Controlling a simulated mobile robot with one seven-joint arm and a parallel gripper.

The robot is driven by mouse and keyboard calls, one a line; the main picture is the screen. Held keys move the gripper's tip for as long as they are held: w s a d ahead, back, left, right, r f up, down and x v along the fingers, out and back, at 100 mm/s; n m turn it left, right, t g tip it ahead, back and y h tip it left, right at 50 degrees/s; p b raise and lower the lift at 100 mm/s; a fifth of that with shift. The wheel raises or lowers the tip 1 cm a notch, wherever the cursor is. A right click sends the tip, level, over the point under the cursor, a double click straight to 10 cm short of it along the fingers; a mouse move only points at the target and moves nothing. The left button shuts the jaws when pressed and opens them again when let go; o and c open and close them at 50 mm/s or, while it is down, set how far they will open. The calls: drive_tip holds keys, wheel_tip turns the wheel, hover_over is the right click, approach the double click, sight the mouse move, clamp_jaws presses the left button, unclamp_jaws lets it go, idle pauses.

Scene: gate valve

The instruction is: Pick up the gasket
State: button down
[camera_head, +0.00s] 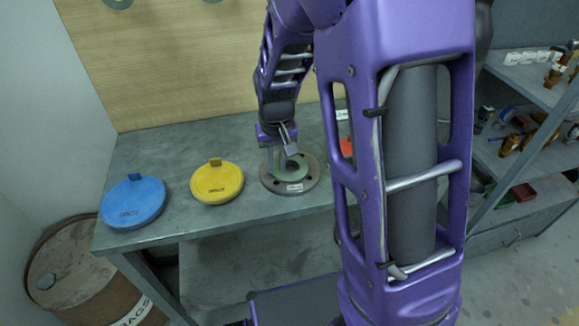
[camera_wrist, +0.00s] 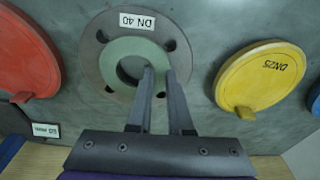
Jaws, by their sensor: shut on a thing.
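The gasket is a pale green ring (camera_wrist: 109,66) in the wrist view. It lies on a grey round flange (camera_wrist: 90,68) with bolt holes and a "DN 40" label. In the head view the flange (camera_head: 269,183) rests on the bench, and the green ring (camera_head: 299,161) shows partly behind my gripper (camera_head: 283,158). In the wrist view my gripper (camera_wrist: 160,74) is shut on the gasket's rim, with one finger at the ring's hole and the other outside it. Whether the ring is lifted off the flange cannot be told.
On the grey bench (camera_head: 180,228) stand a yellow disc (camera_head: 217,183), marked DN25 in the wrist view, and a blue disc (camera_head: 133,202). A red disc (camera_wrist: 25,52) lies on the flange's other side. A rusty barrel (camera_head: 85,275) stands at left. Shelves (camera_head: 520,165) stand at right.

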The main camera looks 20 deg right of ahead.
sight(277, 170)
wheel_tip(277, 170, up, 10)
drive_tip(key=p, duration=0.1)
idle(0.6)
idle(0.4)
